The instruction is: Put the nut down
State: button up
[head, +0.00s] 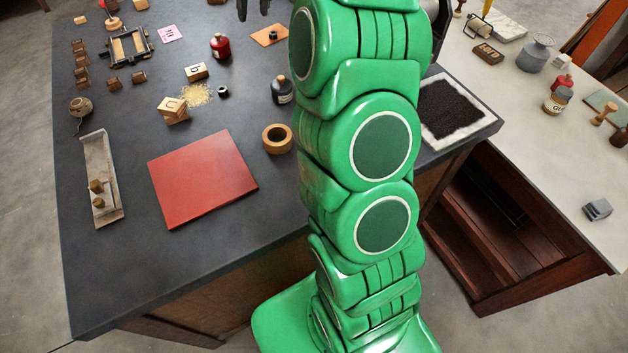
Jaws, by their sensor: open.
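A small dark piece with a pale centre, which looks like the nut (223,91), lies on the dark table top (270,205) in the head view. It sits beside a spill of yellowish grains, apart from my gripper. My gripper (253,9) shows only as dark fingertips at the top edge, above the far part of the table. It is open, and no object shows between the fingers. The rest of the gripper is out of frame.
Near the nut are a dark bottle (282,90), wooden letter blocks (173,110) and a tape roll (277,139). A red slab (203,178) and a narrow tray (101,180) lie nearer. A white counter (545,125) stands right. The table's front strip is clear.

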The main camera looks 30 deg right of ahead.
jog(key=s+a+r+g, duration=0.15)
jog(key=s+a, duration=0.35)
jog(key=s, duration=0.7)
jog(key=s+a+r+g, duration=0.1)
jog(key=s+a+r, duration=0.35)
jog(key=s, duration=0.75)
jog(key=s+a+f+g, duration=0.1)
jog(key=s+f, duration=0.2)
jog(key=s, duration=1.1)
jog(key=s+a+f+g+h, duration=0.1)
jog(key=s+f, duration=0.2)
jog(key=s, duration=1.1)
jog(key=shift+s+f+m+g, duration=0.25)
jog(key=shift+s+m+g, duration=0.05)
jog(key=shift+m+g, duration=0.1)
jog(key=shift+a, duration=0.1)
jog(key=shift+o, duration=0.5)
